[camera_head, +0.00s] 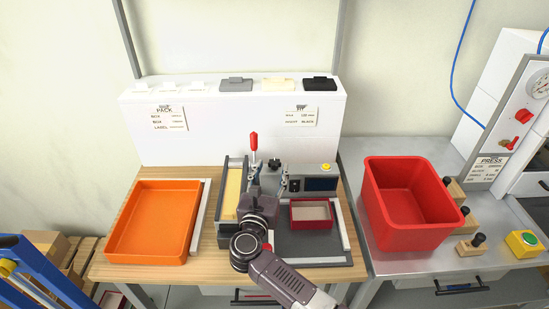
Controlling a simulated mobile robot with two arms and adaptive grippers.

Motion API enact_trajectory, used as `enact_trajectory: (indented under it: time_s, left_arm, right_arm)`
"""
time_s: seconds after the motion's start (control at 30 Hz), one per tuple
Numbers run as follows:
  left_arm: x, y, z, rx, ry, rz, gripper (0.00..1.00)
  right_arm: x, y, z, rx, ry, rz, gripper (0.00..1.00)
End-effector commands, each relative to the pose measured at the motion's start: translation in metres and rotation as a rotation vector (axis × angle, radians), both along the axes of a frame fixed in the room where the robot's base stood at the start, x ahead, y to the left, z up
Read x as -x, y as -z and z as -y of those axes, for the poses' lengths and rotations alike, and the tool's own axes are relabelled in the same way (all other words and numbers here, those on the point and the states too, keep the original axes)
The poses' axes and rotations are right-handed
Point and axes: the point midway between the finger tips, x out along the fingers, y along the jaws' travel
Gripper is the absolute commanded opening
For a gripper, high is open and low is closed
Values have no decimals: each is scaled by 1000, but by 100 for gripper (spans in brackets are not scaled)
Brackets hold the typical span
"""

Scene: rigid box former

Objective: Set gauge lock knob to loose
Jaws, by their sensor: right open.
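A grey box-forming machine (293,239) stands on the wooden bench. A black knob (274,163) shows at its back, just right of an upright red-handled lever (254,146); it looks like the gauge lock knob, but its setting is too small to read. My right gripper (268,183) reaches in from the lower right over the machine. Its fingers are spread and empty, just in front of the black knob in the picture; I cannot tell whether they touch anything. My right wrist hides the middle of the machine. My left gripper is out of view.
A control box (321,184) with a yellow button and a small red box (312,213) lie right of my gripper. An orange tray (153,220) sits left, a red bin (410,202) right. A white ledge (233,128) with several stacks stands behind.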

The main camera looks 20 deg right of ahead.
Motion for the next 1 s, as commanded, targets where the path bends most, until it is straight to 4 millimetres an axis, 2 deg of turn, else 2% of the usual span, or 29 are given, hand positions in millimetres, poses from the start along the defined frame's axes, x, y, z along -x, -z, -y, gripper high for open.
enact_trajectory:
  time_s: [0.07, 0.17, 0.27, 0.43, 0.5, 0.6, 1.0]
  left_arm:
    - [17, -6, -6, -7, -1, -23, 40]
    - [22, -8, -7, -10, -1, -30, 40]
    - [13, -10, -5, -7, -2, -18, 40]
    - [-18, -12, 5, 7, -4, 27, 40]
    - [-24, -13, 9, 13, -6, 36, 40]
    - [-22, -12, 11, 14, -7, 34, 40]
    - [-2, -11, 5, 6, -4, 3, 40]
  right_arm:
    - [-12, -4, 8, 5, 3, 2, 44]
    - [-22, -3, 13, 4, 0, 1, 44]
    - [-29, -2, 16, 4, 0, 0, 44]
    - [-32, -1, 18, 1, 0, 0, 44]
    - [-32, 0, 18, 1, 0, 0, 44]
    - [-32, 0, 18, 1, 0, 0, 44]
    - [-32, -1, 18, 2, 0, 0, 2]
